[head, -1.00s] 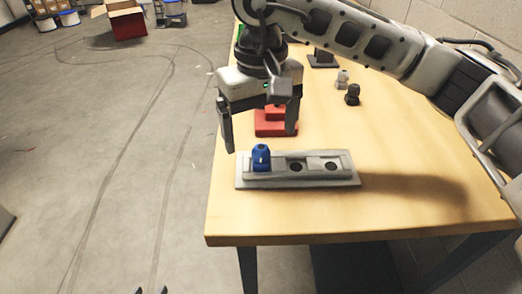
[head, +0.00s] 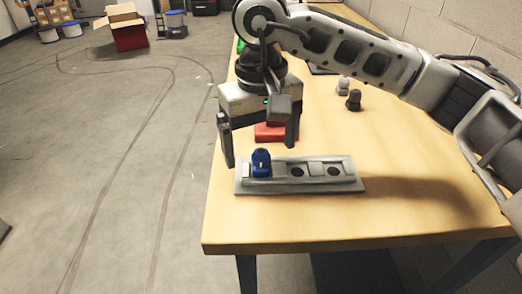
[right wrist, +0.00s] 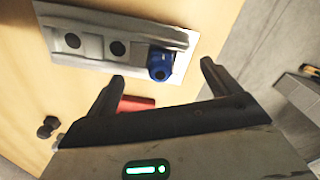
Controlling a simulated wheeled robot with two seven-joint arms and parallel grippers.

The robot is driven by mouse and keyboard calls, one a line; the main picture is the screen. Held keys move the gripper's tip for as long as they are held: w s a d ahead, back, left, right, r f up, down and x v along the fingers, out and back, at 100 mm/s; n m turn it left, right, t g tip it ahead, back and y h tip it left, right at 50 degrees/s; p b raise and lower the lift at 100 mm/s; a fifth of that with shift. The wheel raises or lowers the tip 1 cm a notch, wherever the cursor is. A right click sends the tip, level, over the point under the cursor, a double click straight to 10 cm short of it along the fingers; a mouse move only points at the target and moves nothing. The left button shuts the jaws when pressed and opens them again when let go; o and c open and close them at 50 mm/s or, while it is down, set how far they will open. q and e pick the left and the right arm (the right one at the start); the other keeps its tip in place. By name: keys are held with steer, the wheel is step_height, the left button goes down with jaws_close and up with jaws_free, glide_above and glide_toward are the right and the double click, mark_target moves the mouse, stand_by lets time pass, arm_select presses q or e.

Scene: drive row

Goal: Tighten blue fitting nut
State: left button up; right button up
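The blue fitting nut (head: 261,161) sits upright at the left end of a grey fixture plate (head: 330,183) on the wooden table. The plate's other two dark holes are empty. My right gripper (head: 260,155) is open and empty, its fingers spread above and just behind the nut. In the right wrist view the blue nut (right wrist: 160,64) lies ahead of the gap between the open fingertips (right wrist: 163,72), not gripped. It sits in the fixture (right wrist: 85,40). My left gripper is not in view.
A red block (head: 268,131) lies behind the fixture, partly hidden by my gripper. A black fitting (head: 354,100) and a grey fitting (head: 343,83) stand farther back. The table (head: 400,200) is clear right of the fixture.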

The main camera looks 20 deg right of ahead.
mark_target(261, 151)
steer(key=c, duration=1.5)
steer(key=shift+f+m+b, duration=0.1)
steer(key=shift+m+b, duration=0.2)
steer(key=shift+m, duration=0.7)
steer(key=shift+c, duration=0.2)
steer(key=m, duration=0.3)
steer(key=shift+b, duration=0.3)
steer(key=m, duration=0.5)
steer(key=shift+m+b, duration=0.3)
steer(key=shift+b, duration=0.05)
steer(key=m, duration=1)
steer(key=shift+b, duration=0.4)
steer(key=o, duration=1.6)
steer(key=shift+r, duration=0.2)
steer(key=shift+r+p, duration=2.35)
steer(key=shift+r, duration=1.05)
